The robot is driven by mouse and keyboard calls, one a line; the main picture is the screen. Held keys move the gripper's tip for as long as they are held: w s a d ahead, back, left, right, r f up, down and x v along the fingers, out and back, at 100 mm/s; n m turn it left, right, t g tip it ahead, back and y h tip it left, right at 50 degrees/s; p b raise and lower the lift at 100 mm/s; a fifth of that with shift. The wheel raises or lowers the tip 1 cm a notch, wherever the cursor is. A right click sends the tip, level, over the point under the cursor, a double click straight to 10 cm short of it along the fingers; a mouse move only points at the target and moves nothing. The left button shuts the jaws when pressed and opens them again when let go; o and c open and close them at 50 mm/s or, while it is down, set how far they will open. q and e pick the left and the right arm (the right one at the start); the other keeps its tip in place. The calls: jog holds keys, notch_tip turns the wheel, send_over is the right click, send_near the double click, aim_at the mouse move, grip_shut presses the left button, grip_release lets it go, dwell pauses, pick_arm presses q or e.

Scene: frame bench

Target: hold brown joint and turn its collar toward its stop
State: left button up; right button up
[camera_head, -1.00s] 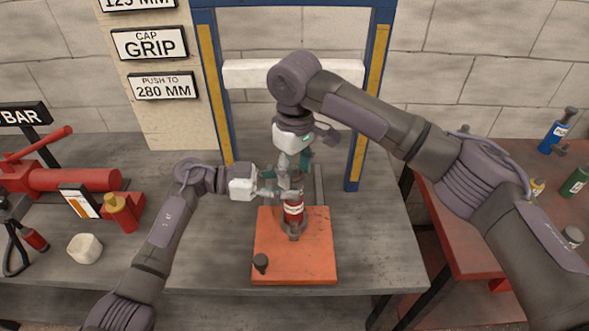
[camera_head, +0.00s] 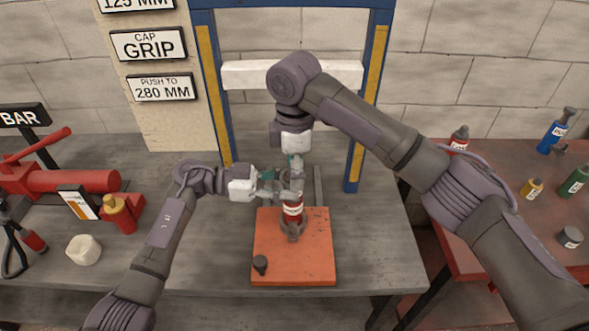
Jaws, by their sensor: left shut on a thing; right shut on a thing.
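The joint (camera_head: 292,210) stands upright on the orange board (camera_head: 266,235), with a red band, a pale label and a grey-brown foot showing. Its upper part and collar are mostly hidden by my grippers. My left gripper (camera_head: 279,189) comes in from the left and is shut on the upper part of the joint's body. My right gripper (camera_head: 295,172) points down from above and is shut at the joint's top, where the collar would be. The exact contact and the stop are too small or covered to see.
A blue and yellow press frame (camera_head: 209,70) with a white crossbar (camera_head: 247,75) stands behind. A red pump (camera_head: 75,180) and a pale block (camera_head: 84,249) are at left. A dark knob (camera_head: 260,264) is on the board's front corner. Bottles stand on the red table (camera_head: 480,225) at right.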

jog(key=shift+n, duration=0.7)
jog(key=o, duration=1.2)
jog(key=shift+c, duration=0.2)
notch_tip(320, 180, up, 12)
